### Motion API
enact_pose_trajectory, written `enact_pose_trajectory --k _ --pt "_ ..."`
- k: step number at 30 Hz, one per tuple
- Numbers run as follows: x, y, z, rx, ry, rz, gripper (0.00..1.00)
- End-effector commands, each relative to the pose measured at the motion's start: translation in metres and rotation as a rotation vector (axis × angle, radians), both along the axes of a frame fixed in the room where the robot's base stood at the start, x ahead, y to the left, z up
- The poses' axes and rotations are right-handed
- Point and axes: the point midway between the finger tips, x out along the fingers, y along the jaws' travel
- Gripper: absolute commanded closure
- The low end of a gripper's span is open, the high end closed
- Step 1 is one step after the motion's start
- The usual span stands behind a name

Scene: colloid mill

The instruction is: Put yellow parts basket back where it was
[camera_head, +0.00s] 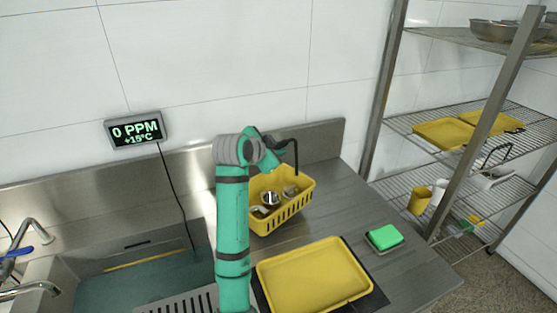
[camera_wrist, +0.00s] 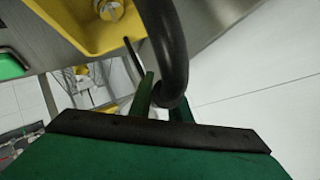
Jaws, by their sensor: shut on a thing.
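The yellow parts basket (camera_head: 292,208) is on the steel counter near the back ledge, behind the yellow tray. It looks level and holds several metal parts; I cannot tell if its base touches the counter. Its inside also shows at the top of the wrist view (camera_wrist: 75,32). My gripper (camera_head: 270,149) is above the basket's back part. It is shut on a black curved handle (camera_head: 297,155) that seems to belong to the basket. In the wrist view the handle (camera_wrist: 172,45) runs down between the fingers (camera_wrist: 160,104). My arm hides the basket's left side.
A yellow tray (camera_head: 312,276) lies on a dark mat in front of the basket. A green sponge-like block (camera_head: 384,237) is to its right. A sink (camera_head: 130,285) is at left, below a display (camera_head: 136,130). A wire shelf rack (camera_head: 470,130) stands at right. Counter right of the basket is clear.

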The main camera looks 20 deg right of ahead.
Motion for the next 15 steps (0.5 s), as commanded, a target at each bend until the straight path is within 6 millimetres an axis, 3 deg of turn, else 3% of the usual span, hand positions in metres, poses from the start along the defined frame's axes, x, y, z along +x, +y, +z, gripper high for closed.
enact_pose_trajectory --k 8,15 --pt "0.007 -0.007 -0.010 -0.001 -0.003 0.000 1.00" --pt "0.009 -0.010 -0.040 -0.002 -0.001 0.000 1.00"
